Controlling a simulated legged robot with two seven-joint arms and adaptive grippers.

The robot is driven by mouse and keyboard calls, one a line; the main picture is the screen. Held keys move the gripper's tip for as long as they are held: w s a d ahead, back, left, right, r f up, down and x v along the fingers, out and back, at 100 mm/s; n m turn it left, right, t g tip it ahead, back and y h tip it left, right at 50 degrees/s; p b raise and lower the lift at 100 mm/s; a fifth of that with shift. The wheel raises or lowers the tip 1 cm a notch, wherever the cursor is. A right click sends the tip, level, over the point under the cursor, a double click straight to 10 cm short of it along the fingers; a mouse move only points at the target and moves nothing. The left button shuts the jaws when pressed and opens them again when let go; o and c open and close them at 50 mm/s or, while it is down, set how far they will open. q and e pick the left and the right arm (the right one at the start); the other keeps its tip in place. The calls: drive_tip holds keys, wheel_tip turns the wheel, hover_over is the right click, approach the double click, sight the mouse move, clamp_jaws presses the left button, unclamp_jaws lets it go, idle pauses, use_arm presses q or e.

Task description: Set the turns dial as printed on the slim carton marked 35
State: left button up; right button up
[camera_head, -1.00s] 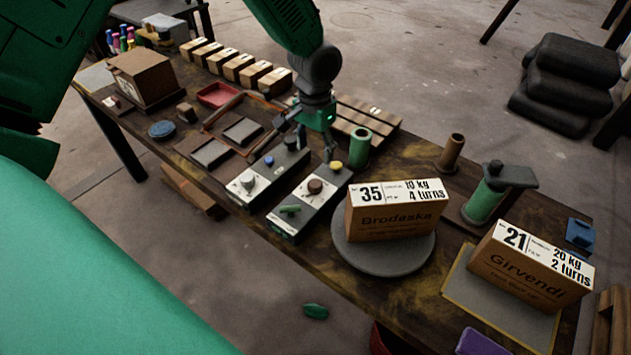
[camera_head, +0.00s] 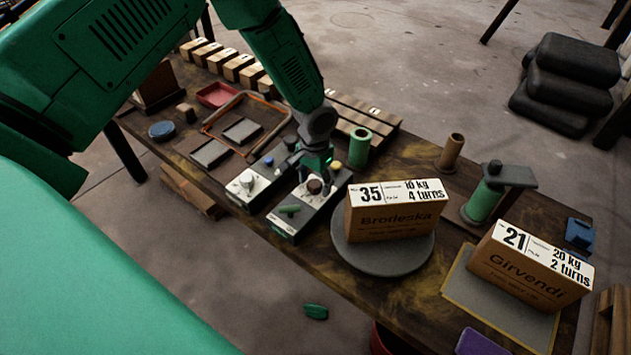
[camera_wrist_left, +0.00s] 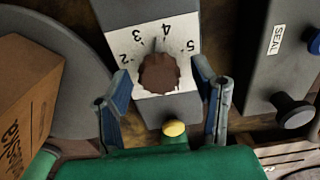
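The slim carton marked 35 (camera_head: 392,222) stands on a round grey plate (camera_head: 395,260); its label reads 10 kg and 4 turns. The turns dial is a brown knob (camera_head: 314,187) on a grey box with a white face. In the left wrist view the knob (camera_wrist_left: 160,74) sits below printed numbers 2, 3, 4 and 5. A small grey mark above it lies around 3 and 4; its exact setting is unclear. My left gripper (camera_head: 315,180) is open, its fingers (camera_wrist_left: 163,92) apart on either side of the knob. My right gripper is out of view.
A second box with a pale knob (camera_head: 248,181) and blue button stands beside the dial box. A green cylinder (camera_head: 360,147) stands close behind. Carton 21 (camera_head: 528,265) stands to the right.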

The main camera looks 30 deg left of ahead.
sight(315, 182)
use_arm(q)
drive_tip(key=c, duration=1)
drive_tip(key=shift+o, duration=0.2)
drive_tip(key=shift+m, duration=1.2)
drive_tip(key=o, duration=1.1)
drive_tip(key=shift+r, duration=0.5)
wheel_tip(315, 182, up, 11)
